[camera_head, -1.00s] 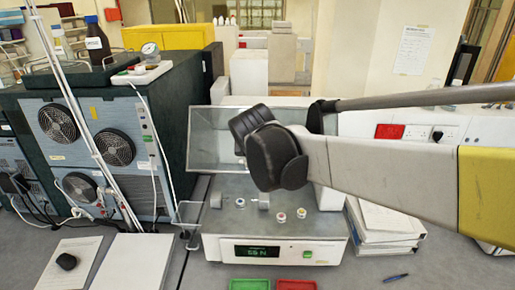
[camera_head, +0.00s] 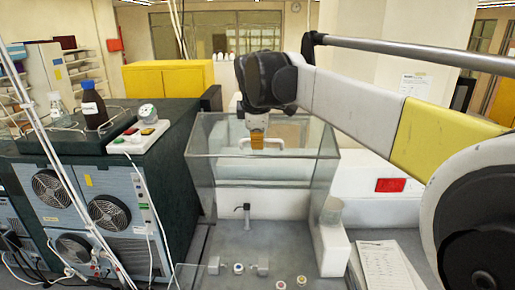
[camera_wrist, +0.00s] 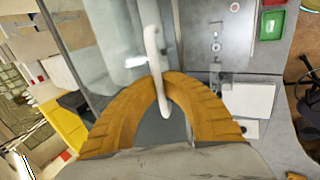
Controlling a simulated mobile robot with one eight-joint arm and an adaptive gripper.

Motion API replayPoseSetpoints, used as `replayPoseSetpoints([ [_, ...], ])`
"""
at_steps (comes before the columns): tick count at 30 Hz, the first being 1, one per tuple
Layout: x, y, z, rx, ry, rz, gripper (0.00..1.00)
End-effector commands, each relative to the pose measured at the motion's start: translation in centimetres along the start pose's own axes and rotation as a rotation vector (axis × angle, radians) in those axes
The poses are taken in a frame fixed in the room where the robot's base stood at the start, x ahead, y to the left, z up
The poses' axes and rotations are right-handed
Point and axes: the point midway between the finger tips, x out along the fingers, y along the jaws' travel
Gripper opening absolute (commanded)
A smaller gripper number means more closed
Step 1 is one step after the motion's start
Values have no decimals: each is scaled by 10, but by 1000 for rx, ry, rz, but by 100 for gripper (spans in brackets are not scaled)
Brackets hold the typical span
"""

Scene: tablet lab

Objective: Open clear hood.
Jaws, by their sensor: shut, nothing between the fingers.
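The clear hood (camera_head: 300,172) is a transparent box-like cover above the tablet tester (camera_head: 332,248) in the head view. It appears tilted up, with the front deck and its small knobs (camera_head: 239,268) uncovered. My gripper (camera_head: 257,140) points down at the hood's upper part, seen through or against the glass. In the wrist view its orange fingers (camera_wrist: 160,84) are shut in a ring with nothing between them. A pale curved bar (camera_wrist: 152,45), probably the hood's handle, crosses in front of the fingertips. Whether it touches them I cannot tell.
A dark cabinet with fans (camera_head: 107,210) stands close on the left, with a brown bottle (camera_head: 93,105) on top. Papers (camera_head: 388,272) lie to the right. A green tray (camera_wrist: 271,25) and a red tray (camera_wrist: 274,1) show in the wrist view.

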Motion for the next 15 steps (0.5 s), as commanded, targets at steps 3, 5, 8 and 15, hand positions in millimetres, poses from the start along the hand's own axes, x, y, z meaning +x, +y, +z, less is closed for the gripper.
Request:
replayPoseSetpoints([
  [3, -3, 2, 0, 0, 0, -1, 0],
  [5, -4, 2, 0, 0, 0, -1, 0],
  [8, -4, 2, 0, 0, 0, -1, 0],
  [15, -4, 2, 0, 0, 0, -1, 18],
])
